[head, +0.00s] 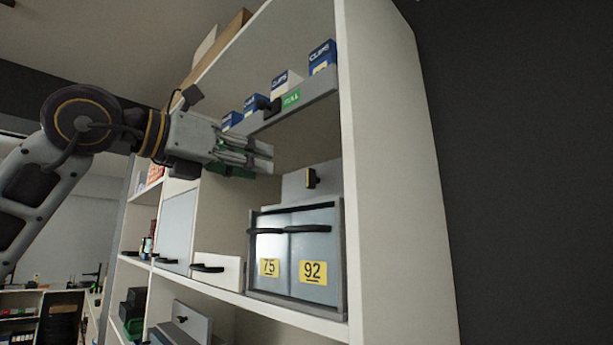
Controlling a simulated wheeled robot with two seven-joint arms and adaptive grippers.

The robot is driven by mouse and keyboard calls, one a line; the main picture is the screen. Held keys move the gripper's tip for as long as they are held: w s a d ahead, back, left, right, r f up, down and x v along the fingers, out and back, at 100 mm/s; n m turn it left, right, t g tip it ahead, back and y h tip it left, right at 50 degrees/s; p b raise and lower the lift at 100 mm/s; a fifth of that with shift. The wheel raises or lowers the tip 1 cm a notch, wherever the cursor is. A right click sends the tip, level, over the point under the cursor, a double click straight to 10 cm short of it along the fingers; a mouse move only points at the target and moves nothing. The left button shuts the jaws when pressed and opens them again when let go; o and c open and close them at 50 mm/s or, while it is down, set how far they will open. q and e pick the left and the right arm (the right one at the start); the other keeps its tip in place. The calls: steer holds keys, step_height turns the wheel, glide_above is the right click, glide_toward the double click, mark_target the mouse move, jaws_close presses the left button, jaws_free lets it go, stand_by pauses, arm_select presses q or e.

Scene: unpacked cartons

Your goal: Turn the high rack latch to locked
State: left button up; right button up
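A small black knob (271,107) sits on the front of the grey rail or tray (312,92) on the upper shelf, beside a green label (291,99). A second fitting, a black and yellow latch (311,179), stands on a grey panel (327,178) above the grey bins. I cannot tell which is the rack latch, and neither setting is readable. My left gripper (268,158) points right, in front of the rack, below the black knob and left of the black and yellow latch. It appears apart from both. Its fingers lie close together; whether they are shut is unclear. My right gripper is out of view.
Blue and white boxes (321,58) stand along the upper shelf. Grey bins labelled 75 and 92 (320,250) have black handles. The rack's white side wall (385,170) is at right, by a dark wall. A lower panel with a black knob (182,319) is at bottom left.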

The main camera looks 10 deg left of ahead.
mark_target(308, 176)
arm_select(q)
steer(key=p+x, duration=0.3)
steer(key=x, duration=0.9)
steer(key=shift+r+p, duration=0.15)
steer(key=shift+p, duration=0.25)
steer(key=shift+w+d, duration=0.45)
steer(key=shift+w, duration=0.1)
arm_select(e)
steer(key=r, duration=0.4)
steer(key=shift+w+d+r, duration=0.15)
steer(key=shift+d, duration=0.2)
arm_select(q)
jaws_close()
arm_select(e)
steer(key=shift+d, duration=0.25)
